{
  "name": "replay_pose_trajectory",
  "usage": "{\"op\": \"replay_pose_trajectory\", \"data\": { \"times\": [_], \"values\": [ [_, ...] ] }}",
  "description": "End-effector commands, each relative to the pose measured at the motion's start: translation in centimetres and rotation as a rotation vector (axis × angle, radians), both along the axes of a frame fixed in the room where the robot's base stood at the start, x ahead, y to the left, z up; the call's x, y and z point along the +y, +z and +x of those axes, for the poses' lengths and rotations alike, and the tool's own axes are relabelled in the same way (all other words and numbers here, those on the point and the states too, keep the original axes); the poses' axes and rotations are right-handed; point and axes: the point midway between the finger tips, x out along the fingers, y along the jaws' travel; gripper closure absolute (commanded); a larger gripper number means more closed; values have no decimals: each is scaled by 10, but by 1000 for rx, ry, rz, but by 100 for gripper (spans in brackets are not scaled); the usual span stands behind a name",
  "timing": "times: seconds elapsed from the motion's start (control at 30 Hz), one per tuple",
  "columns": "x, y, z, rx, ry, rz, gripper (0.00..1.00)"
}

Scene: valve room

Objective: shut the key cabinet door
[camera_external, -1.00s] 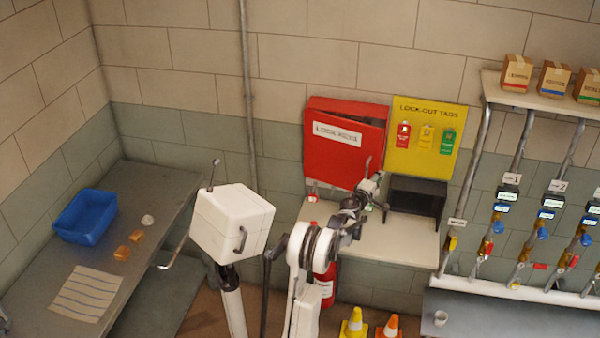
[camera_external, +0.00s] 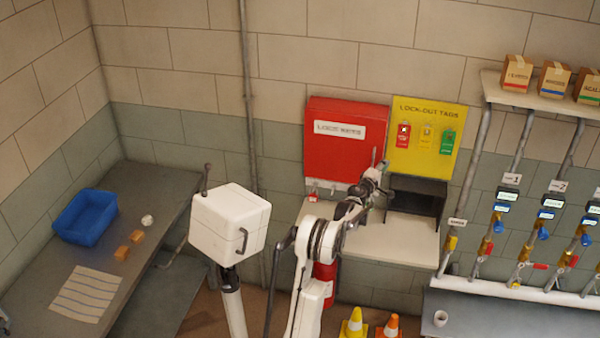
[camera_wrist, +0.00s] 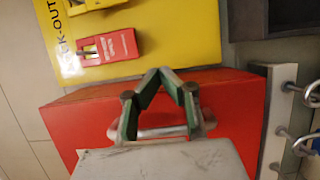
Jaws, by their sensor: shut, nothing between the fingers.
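The red key cabinet (camera_external: 346,135) hangs on the wall with a white label on its door. The door now looks flush with the box, with no clear gap in the external view. My gripper (camera_external: 380,165) is at the door's lower right. In the wrist view my gripper (camera_wrist: 165,75) has its fingertips together in front of the red cabinet front (camera_wrist: 75,120). A silver bar handle (camera_wrist: 165,132) shows behind the fingers; I cannot tell whether they touch it. Nothing is held.
The yellow lockout tag board (camera_external: 427,130) is just right of the cabinet. Below it a dark open box (camera_external: 418,187) stands on a pale shelf (camera_external: 410,235). Hooks with a red padlock (camera_external: 312,198) hang below the cabinet. Valve pipes stand further right.

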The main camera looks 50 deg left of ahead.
Motion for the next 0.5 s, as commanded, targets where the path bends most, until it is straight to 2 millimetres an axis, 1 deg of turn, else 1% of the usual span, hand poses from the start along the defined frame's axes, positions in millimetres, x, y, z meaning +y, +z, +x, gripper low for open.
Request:
{"op": "replay_pose_trajectory", "data": {
  "times": [0.17,0.27,0.4,0.5],
  "values": [
    [-3,0,-5,0,-1,0,100],
    [-10,0,-14,0,-1,0,100],
    [-25,0,-34,0,-3,0,100],
    [-47,1,-37,0,-6,0,100]
  ]
}}
